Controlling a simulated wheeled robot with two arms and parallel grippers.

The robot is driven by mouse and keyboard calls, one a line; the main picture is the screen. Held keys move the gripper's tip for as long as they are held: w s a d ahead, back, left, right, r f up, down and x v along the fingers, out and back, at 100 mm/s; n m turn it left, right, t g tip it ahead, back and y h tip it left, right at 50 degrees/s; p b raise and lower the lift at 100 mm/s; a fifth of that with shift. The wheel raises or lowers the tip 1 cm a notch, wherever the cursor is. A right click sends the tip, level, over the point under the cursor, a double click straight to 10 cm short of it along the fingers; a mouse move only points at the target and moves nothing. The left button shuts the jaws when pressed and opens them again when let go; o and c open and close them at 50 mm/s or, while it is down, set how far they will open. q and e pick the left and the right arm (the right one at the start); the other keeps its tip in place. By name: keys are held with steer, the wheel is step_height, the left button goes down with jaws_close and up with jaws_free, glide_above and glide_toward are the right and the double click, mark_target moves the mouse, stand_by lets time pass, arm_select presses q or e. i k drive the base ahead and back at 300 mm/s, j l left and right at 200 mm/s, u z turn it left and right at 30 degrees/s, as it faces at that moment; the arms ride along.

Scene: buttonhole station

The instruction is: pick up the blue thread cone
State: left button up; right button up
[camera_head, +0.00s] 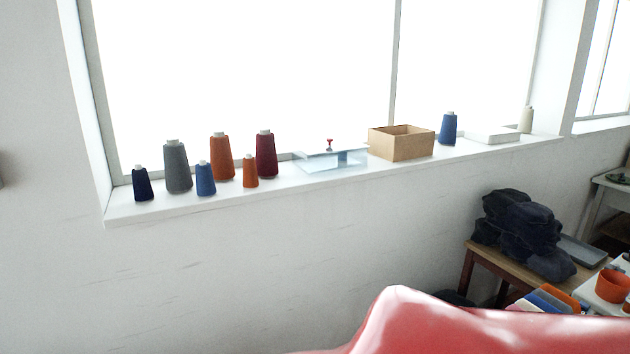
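Two medium-blue thread cones stand upright on the white windowsill. One blue thread cone (205,180) is in the left group, between a grey cone (177,168) and a small orange cone (250,172). The other blue cone (448,129) stands farther right, just past an open cardboard box (400,144). A dark navy cone (142,185) is at the far left of the row. Neither of my grippers is in view.
A larger orange cone (221,160) and a dark red cone (266,155) stand close behind the left group. A clear tray-like piece (315,164), a white flat box (492,135) and a cream cone (526,120) share the sill. Dark folded cloth (525,225) lies on a wooden table.

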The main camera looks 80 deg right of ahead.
mark_target(206, 184)
steer(key=z, duration=0.5)
steer(key=i+z, duration=0.1)
steer(key=z, duration=0.4)
steer(key=i+z, duration=0.1)
steer(key=z, duration=0.9)
steer(key=j, duration=0.1)
